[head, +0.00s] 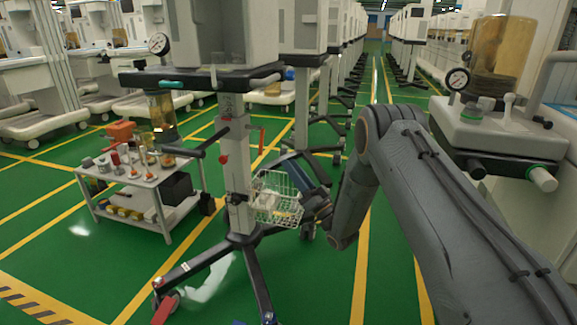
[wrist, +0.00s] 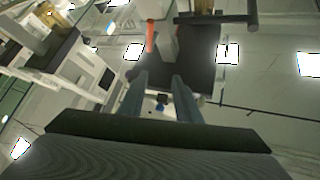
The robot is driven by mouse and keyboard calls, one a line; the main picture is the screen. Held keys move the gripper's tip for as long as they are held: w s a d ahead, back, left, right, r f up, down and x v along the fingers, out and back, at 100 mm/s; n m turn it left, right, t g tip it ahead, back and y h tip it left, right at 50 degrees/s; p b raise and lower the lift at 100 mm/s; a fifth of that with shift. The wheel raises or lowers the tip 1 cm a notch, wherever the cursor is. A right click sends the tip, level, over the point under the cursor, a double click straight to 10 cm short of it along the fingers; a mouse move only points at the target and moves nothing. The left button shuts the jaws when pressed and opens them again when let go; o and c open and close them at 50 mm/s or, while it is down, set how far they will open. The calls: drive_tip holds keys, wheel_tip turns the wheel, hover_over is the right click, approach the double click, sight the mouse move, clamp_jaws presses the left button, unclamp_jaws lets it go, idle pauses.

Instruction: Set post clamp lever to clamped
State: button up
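The post (head: 236,165) of the near cart stands upright in the middle of the head view. An orange-red lever (head: 262,140) stands roughly upright at its right side; I take it for the post clamp lever. In the wrist view, the lever (wrist: 150,38) shows beyond the fingertips, beside the pale post (wrist: 163,42). A red knob (head: 224,159) is on the post's left. My gripper (head: 293,162) is below and right of the lever, pointing up towards it. In the wrist view, my gripper (wrist: 160,77) has its fingers apart with nothing held. The lever's setting cannot be read.
A wire basket (head: 276,198) hangs on the post just below my gripper. A black handle (head: 203,145) juts left from the post. A small white trolley (head: 150,178) with bottles stands left. Dark cart legs (head: 258,275) spread below.

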drive_tip(key=c, duration=0.4)
drive_tip(key=shift+w+a+r+m+h+p, duration=0.1)
drive_tip(key=shift+a+r+m+h+p, duration=0.1)
drive_tip(key=shift+r+m+h+p, duration=0.15)
drive_tip(key=c, duration=0.3)
drive_tip(key=a+r+m+h+p, duration=0.1)
drive_tip(key=r+m+h+p, duration=0.1)
drive_tip(key=m+p, duration=0.1)
drive_tip(key=a+r+m+h+p, duration=0.1)
drive_tip(key=m+h+p, duration=0.1)
drive_tip(key=m+p, duration=0.1)
drive_tip(key=a+r+m+h+p, duration=0.2)
drive_tip(key=m+p, duration=0.1)
drive_tip(key=shift+w+r+m+h, duration=0.25)
drive_tip(key=shift+w+r+h, duration=0.05)
drive_tip(key=shift+h, duration=0.05)
clamp_jaws()
drive_tip(key=m+g+h+p, duration=0.3)
drive_tip(key=m+h+p, duration=0.3)
drive_tip(key=m+p, duration=0.4)
approach(261, 147)
drive_tip(key=b+x, duration=0.1)
drive_tip(key=x, duration=0.5)
drive_tip(key=shift+w, duration=0.25)
